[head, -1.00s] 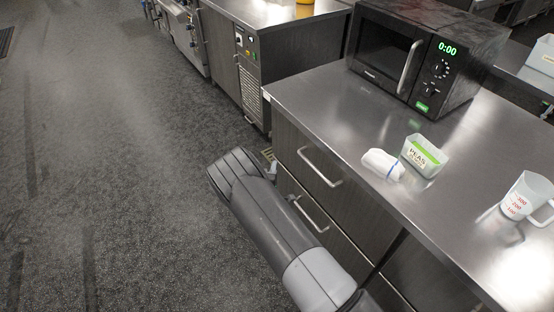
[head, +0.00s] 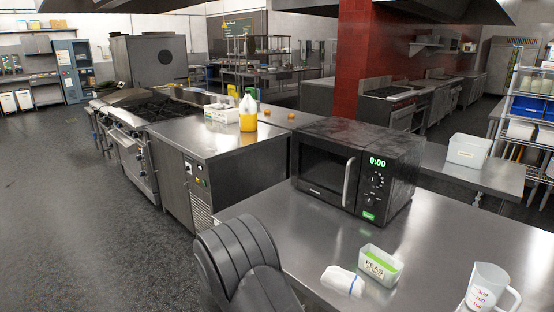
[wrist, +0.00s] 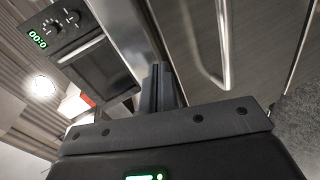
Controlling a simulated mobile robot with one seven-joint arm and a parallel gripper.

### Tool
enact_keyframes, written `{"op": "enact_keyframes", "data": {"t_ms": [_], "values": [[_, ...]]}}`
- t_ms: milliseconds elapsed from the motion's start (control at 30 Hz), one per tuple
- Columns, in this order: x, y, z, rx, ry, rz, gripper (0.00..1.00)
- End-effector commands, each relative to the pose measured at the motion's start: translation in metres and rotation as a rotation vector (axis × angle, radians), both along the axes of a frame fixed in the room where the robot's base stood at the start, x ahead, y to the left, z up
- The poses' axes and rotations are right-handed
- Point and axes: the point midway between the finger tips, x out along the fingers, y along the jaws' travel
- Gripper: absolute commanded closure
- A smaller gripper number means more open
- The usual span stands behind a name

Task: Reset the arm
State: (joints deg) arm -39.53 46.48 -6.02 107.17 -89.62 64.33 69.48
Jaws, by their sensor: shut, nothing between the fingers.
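My arm shows at the bottom of the head view, folded in front of the counter's left edge. My gripper is outside the head view. In the wrist view my gripper (wrist: 162,88) points up the picture, its fingers together with nothing between them. The fingers show in front of the steel counter edge, apart from the drawer handle (wrist: 205,45). The black microwave (head: 358,165) stands on the counter with a green 0:00 display and its door shut. It also shows tilted at the upper left of the wrist view (wrist: 85,60).
On the steel counter (head: 430,235) are a white cloth-like item (head: 340,281), a container labelled PEAS (head: 379,265) and a measuring jug (head: 486,287). A yellow bottle (head: 248,110) stands on the counter behind. A white bin (head: 468,150) is at right. The floor at left is clear.

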Motion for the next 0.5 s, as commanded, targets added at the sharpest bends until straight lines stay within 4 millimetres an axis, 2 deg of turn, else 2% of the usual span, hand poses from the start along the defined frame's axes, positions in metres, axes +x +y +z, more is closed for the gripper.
{"op": "enact_keyframes", "data": {"t_ms": [33,200,500], "values": [[-0.007,-0.007,0.012,0.037,0.022,-0.042,1.00],[-0.042,-0.024,0.044,0.174,0.128,-0.174,1.00],[-0.115,-0.037,0.104,0.472,0.309,-0.322,1.00]]}}
